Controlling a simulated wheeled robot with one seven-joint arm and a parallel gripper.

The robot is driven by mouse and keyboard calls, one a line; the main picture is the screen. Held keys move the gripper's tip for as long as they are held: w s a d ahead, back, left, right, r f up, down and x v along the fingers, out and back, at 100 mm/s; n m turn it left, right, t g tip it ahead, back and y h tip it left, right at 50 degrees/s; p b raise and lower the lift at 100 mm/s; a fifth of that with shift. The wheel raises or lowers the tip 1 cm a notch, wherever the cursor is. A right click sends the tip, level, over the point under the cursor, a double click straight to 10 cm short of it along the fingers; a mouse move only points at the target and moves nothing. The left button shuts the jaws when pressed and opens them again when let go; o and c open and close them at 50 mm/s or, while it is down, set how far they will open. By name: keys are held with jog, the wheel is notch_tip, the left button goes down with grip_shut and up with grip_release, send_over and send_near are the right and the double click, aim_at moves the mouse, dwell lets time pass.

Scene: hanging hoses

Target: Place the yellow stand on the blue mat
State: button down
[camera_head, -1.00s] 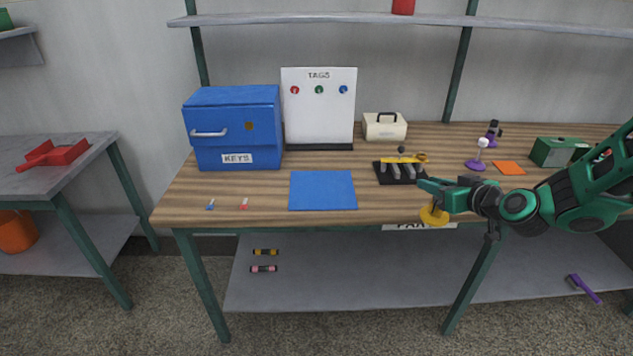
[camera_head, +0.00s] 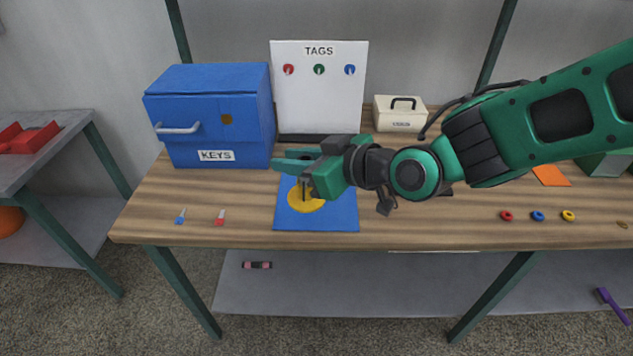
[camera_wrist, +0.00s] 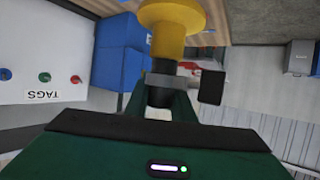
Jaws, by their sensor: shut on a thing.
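The yellow stand (camera_head: 306,203) has a round base that shows over the blue mat (camera_head: 342,219) in the head view. Whether its base touches the mat or hangs just above it I cannot tell. My gripper (camera_head: 296,172) is shut on the stand's upper part, which the fingers mostly hide. In the wrist view the yellow stand (camera_wrist: 172,28) sits at the fingertips with its round base beyond them. The blue mat lies flat on the wooden table, with its right and front parts bare.
The blue KEYS cabinet (camera_head: 212,120) stands at the left and the white TAGS board (camera_head: 318,95) behind the mat. Two small keys, one blue (camera_head: 180,216) and one red (camera_head: 220,217), lie left of the mat. Small rings lie to the right. A cream box (camera_head: 399,114) stands behind my arm.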

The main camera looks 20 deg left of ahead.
jog(key=shift+w+a+f, duration=0.15)
jog(key=shift+w+f, duration=1.65)
jog(key=shift+w, duration=0.05)
jog(key=shift+w+a+f, duration=0.2)
jog(key=shift+w+f, duration=1.6)
jog(key=shift+w, duration=0.05)
jog(key=shift+w+a+f, duration=0.15)
jog(key=shift+w+f, duration=1.65)
jog(key=shift+w, duration=0.05)
jog(key=shift+f, duration=0.15)
jog(key=c, duration=1.6)
grip_release()
jog(key=shift+o, duration=0.4)
jog(key=shift+d+r, duration=0.15)
jog(key=shift+r, duration=0.05)
jog(key=v, duration=1.1)
jog(key=shift+d+r, duration=0.25)
jog(key=shift+d, duration=0.05)
